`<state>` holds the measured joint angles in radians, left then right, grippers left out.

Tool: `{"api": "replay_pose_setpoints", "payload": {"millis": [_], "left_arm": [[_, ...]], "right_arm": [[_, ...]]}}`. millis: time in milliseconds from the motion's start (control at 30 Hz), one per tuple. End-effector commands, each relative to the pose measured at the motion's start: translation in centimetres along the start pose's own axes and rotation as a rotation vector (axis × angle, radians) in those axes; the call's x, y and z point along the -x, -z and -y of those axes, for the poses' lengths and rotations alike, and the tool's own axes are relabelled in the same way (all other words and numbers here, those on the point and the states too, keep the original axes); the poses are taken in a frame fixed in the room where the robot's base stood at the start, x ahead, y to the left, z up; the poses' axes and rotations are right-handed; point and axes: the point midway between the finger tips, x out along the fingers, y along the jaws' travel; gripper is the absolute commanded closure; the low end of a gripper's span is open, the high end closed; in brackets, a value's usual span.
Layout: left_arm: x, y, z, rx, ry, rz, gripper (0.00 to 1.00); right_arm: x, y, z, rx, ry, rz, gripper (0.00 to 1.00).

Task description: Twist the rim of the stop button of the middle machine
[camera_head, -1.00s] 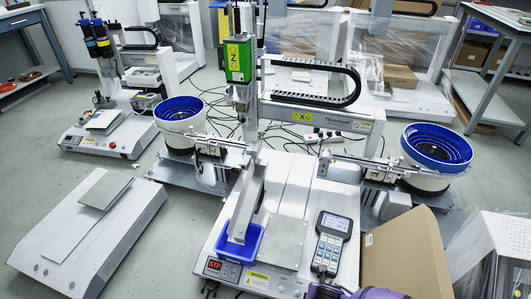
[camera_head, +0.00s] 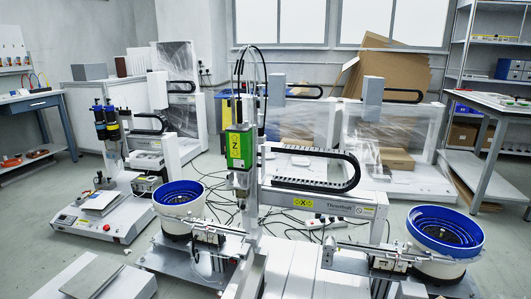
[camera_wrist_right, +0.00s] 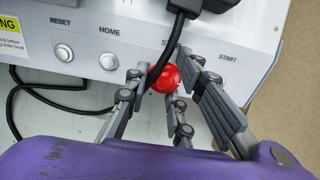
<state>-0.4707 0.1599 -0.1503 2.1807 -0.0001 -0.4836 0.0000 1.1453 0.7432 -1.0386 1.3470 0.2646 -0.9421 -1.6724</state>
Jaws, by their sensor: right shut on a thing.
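The middle machine (camera_head: 312,184) stands in the centre of the head view, with a green Z unit (camera_head: 238,148). Its front panel is below that view. In the right wrist view the panel (camera_wrist_right: 95,30) shows RESET and HOME buttons on the left and a START button on the right. Between them is the round red stop button (camera_wrist_right: 164,79). My right gripper (camera_wrist_right: 168,84) is shut on the stop button, its grey fingers around the rim. A black cable and plug cover part of the label above it. My left gripper is in neither view.
A black cable (camera_wrist_right: 18,100) loops beside the panel. Blue-rimmed bowl feeders (camera_head: 180,193) and (camera_head: 444,232) flank the middle machine. Another machine (camera_head: 100,215) with its own red button stands at the left. Cables lie on the floor behind.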

Motion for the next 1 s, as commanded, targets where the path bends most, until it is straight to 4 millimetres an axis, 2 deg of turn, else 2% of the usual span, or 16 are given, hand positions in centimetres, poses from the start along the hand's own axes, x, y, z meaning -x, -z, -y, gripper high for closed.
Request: {"api": "replay_pose_setpoints", "payload": {"millis": [33, 167, 733, 1000], "left_arm": [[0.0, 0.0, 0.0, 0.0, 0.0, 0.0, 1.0], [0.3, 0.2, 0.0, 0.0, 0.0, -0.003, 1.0], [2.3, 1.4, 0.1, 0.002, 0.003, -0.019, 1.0], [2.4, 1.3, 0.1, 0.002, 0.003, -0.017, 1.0]], "right_arm": [[-0.1, 0.0, 0.7, -0.002, 0.013, 0.0, 0.9], [-0.1, 0.0, 0.7, -0.053, 0.015, 0.0, 0.9], [-0.1, 0.3, 1.2, -0.6, 0.026, 0.001, 0.9], [-0.2, 0.4, 1.4, -0.595, 0.028, 0.002, 0.9]]}}
